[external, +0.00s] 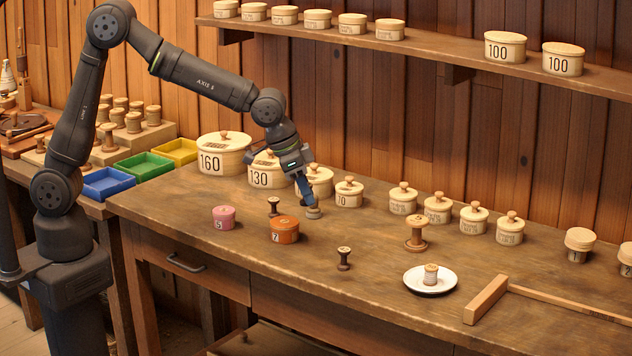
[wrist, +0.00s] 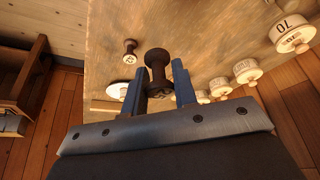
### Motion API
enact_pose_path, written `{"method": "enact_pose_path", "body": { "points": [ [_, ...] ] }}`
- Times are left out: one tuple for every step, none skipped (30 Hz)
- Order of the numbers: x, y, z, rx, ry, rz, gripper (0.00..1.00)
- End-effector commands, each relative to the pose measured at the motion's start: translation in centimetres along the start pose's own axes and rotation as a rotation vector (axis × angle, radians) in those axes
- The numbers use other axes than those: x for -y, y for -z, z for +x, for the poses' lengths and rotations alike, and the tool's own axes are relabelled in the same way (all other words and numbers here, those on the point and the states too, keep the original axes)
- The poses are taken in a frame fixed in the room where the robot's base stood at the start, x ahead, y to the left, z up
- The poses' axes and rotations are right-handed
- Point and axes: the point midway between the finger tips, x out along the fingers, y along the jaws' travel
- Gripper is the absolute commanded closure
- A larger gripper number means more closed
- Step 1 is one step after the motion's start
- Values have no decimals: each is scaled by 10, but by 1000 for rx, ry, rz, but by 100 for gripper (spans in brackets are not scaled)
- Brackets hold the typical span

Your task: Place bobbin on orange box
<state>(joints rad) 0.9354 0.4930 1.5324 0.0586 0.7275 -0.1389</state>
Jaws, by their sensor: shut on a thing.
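My gripper (external: 309,203) is shut on a bobbin (external: 314,212), low over the table in front of the pale lidded boxes. In the wrist view the bobbin (wrist: 158,66) shows dark, with wide flanges, between the two blue fingers. Whether it touches the table is unclear. The orange box (external: 285,233), marked 7, stands to the left and nearer the front edge; its lid has a small knob. A dark spool (external: 274,206) stands just behind the orange box, its foot partly hard to see.
A pink box (external: 223,218) stands left of the orange box. A small dark spool (external: 344,259), a larger tan spool (external: 416,233) and a white plate (external: 447,287) with a spool lie to the right. Several pale boxes line the back.

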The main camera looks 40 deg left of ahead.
Motion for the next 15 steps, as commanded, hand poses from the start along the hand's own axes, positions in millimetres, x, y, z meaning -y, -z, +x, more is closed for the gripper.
{"method": "enact_pose_path", "body": {
  "points": [
    [-3,-10,-12,-2,1,-2,95],
    [-5,-16,-18,-3,3,-6,95],
    [-6,-24,-24,-2,5,-10,95],
    [-7,-29,-30,-2,7,-14,95],
    [-8,-35,-34,-2,8,-19,95],
    [-9,-42,-40,-2,9,-22,95],
    [-10,-47,-44,-3,10,-26,95],
    [-10,-52,-48,-2,12,-29,95],
    [-11,-57,-52,-3,13,-31,95],
    [-11,-61,-54,-2,15,-34,95],
    [-11,-65,-57,-3,16,-36,95],
    [-11,-68,-59,-3,17,-39,95],
    [-11,-70,-60,-2,17,-40,95],
    [-11,-72,-61,-2,18,-42,95],
    [-9,-74,-61,-1,19,-43,95]
  ]
}}
